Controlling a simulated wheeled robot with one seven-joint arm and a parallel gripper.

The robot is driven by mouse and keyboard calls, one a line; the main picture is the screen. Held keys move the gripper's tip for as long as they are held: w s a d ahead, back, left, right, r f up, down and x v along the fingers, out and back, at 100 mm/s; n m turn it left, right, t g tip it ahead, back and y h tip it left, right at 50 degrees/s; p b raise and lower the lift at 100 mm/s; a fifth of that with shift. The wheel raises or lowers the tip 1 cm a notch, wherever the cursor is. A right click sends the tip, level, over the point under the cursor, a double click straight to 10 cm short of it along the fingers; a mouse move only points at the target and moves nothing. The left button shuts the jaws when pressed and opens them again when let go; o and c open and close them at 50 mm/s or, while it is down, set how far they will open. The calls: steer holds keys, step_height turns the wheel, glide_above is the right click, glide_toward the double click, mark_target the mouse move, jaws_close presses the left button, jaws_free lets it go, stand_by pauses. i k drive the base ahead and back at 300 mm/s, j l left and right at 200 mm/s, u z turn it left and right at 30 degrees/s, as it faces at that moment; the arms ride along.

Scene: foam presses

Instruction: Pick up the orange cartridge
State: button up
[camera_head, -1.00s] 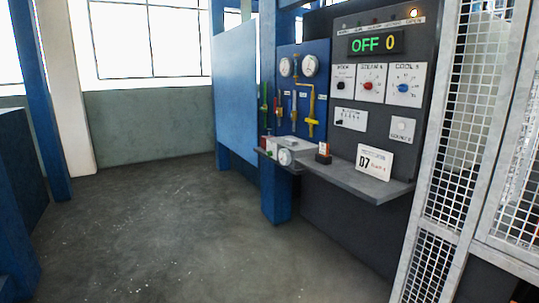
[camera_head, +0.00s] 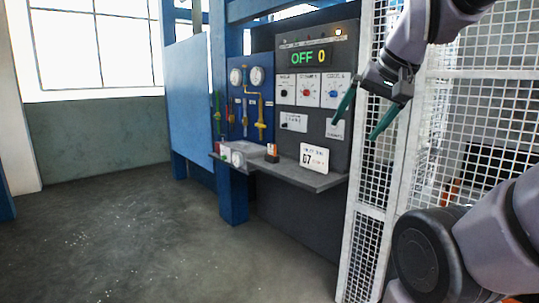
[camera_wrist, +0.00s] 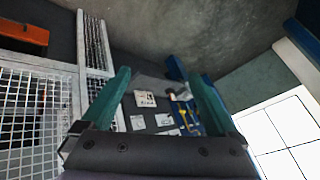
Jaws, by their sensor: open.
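A small orange item (camera_head: 272,149), which looks like the orange cartridge, stands on the grey shelf (camera_head: 318,181) of the dark control panel, left of a white card. It has a dark lower part and a pale top; finer detail is too small to tell. My gripper (camera_head: 354,131) is open and empty, with two green fingers, up in front of the mesh fence and to the right of the cartridge in the head view. In the wrist view my gripper (camera_wrist: 158,75) shows the panel and shelf far off between its fingers; the cartridge is not clear there.
A white mesh fence (camera_head: 372,235) stands right of the panel. The white card (camera_head: 314,158) reads 07, and a white box with a round dial (camera_head: 237,158) sits at the shelf's left end. A blue post (camera_head: 232,195) supports the frame. The floor (camera_head: 130,230) at left is clear.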

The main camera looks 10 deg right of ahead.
mark_target(271, 147)
steer(key=i+j+z, duration=0.35)
steer(key=i+j, duration=0.6)
steer(key=i, duration=0.25)
steer(key=i+j+z, duration=0.3)
steer(key=i+j, duration=0.8)
steer(key=j, duration=0.2)
